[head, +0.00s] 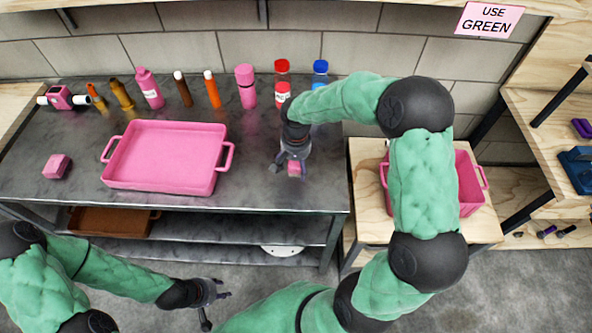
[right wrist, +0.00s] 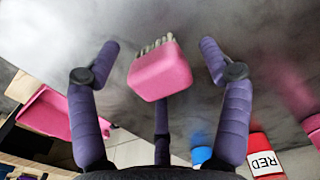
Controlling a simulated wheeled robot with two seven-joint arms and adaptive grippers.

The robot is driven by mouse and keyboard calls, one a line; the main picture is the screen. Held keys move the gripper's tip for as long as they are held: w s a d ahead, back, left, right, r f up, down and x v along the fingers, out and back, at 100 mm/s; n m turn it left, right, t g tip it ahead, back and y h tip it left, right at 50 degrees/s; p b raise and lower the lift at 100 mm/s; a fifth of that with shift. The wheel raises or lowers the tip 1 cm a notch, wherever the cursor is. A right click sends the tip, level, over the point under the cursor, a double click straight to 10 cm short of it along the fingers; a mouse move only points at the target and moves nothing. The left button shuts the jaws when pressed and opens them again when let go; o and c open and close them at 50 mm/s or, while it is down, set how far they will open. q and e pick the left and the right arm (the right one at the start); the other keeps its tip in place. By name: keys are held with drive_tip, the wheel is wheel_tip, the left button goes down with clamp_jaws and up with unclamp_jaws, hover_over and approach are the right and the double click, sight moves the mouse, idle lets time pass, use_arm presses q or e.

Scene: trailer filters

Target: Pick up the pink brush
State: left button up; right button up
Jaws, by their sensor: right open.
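The pink brush (head: 294,169) is at the right part of the dark metal table, under my right gripper (head: 292,160). In the right wrist view the brush (right wrist: 160,74) shows a pink block with pale bristles on its far side. It sits between the spread purple fingers of my right gripper (right wrist: 159,52), with a gap on each side. I cannot tell how high the fingertips are above the table. My left gripper (head: 213,304) is low in front of the table, away from the brush, and looks open and empty.
A pink tray (head: 165,183) and a pink block (head: 57,167) are left on the table. Several bottles and tubes line the back, including a red-capped bottle (head: 282,75) and a blue-capped one (head: 320,75). A pink bin (head: 470,185) stands right, partly behind my right arm.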

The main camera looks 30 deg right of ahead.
drive_tip(key=shift+f, duration=0.4)
drive_tip(key=c, duration=1.4)
drive_tip(key=shift+o, duration=0.2)
drive_tip(key=shift+r, duration=0.2)
